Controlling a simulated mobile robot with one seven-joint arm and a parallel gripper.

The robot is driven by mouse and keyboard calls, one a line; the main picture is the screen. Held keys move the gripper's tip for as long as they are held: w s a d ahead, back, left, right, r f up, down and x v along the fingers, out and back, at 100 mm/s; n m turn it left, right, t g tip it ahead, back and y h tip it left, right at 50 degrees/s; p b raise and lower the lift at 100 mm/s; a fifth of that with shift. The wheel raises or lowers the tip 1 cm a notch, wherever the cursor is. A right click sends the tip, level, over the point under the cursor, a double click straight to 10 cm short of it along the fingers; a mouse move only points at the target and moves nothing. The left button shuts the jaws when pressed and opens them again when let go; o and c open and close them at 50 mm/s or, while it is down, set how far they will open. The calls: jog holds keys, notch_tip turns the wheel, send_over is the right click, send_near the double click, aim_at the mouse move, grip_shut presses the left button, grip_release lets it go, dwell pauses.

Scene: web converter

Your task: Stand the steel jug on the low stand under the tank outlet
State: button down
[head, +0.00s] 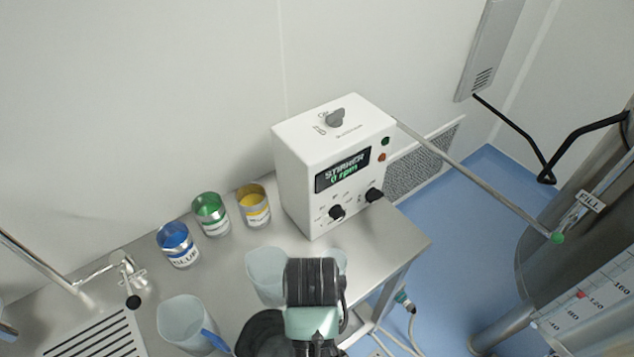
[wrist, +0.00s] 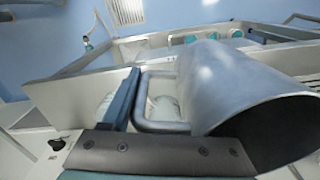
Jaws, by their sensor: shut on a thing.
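The steel jug (wrist: 235,85) fills the right of the wrist view, with its dark open mouth towards the lower right and its looped handle (wrist: 150,122) on the left. My gripper (wrist: 135,88) is shut on the jug at its handle side; the exact contact is partly hidden. In the head view my arm covers the gripper, and I cannot make out the jug there. The steel tank (head: 570,285) stands at the right of the head view, with a FILL label and a level scale. Its outlet and the low stand are not visible.
The steel bench (head: 385,245) carries a white stirrer box (head: 335,160), blue (head: 178,245), green (head: 211,213) and yellow (head: 254,205) cans, translucent jugs (head: 185,322) and a drain grate (head: 95,340). Blue floor (head: 470,225) lies open between bench and tank.

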notch_tip(320, 180, down, 8)
jog(key=w+m+b, duration=0.1)
jog(key=m+b, duration=0.3)
jog(key=b, duration=0.2)
jog(key=shift+w+d, duration=0.2)
jog(key=shift+d, duration=0.15)
